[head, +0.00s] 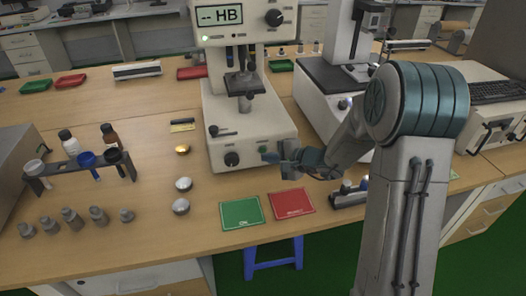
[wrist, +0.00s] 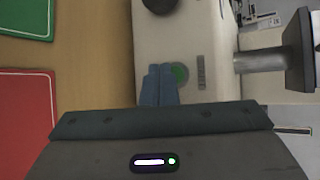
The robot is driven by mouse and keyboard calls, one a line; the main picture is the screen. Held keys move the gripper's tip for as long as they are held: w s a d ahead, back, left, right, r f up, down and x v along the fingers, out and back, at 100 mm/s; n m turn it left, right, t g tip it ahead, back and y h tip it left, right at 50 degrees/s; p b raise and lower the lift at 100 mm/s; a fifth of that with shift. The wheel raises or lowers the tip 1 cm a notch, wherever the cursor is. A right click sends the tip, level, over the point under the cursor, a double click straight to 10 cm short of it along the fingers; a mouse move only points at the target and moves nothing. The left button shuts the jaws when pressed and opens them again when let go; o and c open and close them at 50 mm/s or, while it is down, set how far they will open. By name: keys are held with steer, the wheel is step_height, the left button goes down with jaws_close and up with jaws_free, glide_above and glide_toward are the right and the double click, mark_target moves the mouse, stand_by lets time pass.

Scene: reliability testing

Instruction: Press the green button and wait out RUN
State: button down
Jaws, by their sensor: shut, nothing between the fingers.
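The hardness tester (head: 250,125) stands at the middle of the bench, and its display (head: 220,15) reads "-- HB". The round green button (wrist: 180,73) is on the tester's front base, with a dark label strip beside it in the wrist view. My gripper (head: 268,156) is shut and empty, reaching in from the right to the base front. In the wrist view its blue-grey fingertips (wrist: 158,68) are together and overlap the button's left edge. I cannot tell whether they touch it.
A black knob (head: 231,159) is left of the button on the base. A green tray (head: 241,213) and a red tray (head: 292,204) lie in front of the tester. Metal samples (head: 182,206) lie to the left. Another machine (head: 335,90) stands to the right.

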steer(key=shift+w+a+b, duration=0.1)
steer(key=shift+w+b, duration=0.2)
steer(key=shift+w, duration=0.05)
steer(key=shift+w+a, duration=0.1)
steer(key=shift+w, duration=0.25)
stand_by(0.5)
steer(key=shift+s+b, duration=0.1)
steer(key=shift+b, duration=0.25)
steer(key=shift+s+d+b, duration=0.2)
steer(key=shift+s+b, duration=0.35)
steer(key=shift+s, duration=0.1)
steer(key=shift+s+d+f+b, duration=0.1)
steer(key=shift+s+d+b, duration=0.05)
steer(key=shift+s+b, duration=0.3)
steer(key=shift+s+d+b, duration=0.3)
steer(key=shift+s+b, duration=0.15)
steer(key=shift+s, duration=0.55)
steer(key=shift+s+d+b, duration=0.25)
steer(key=shift+s+b, duration=0.15)
steer(key=shift+s, duration=0.6)
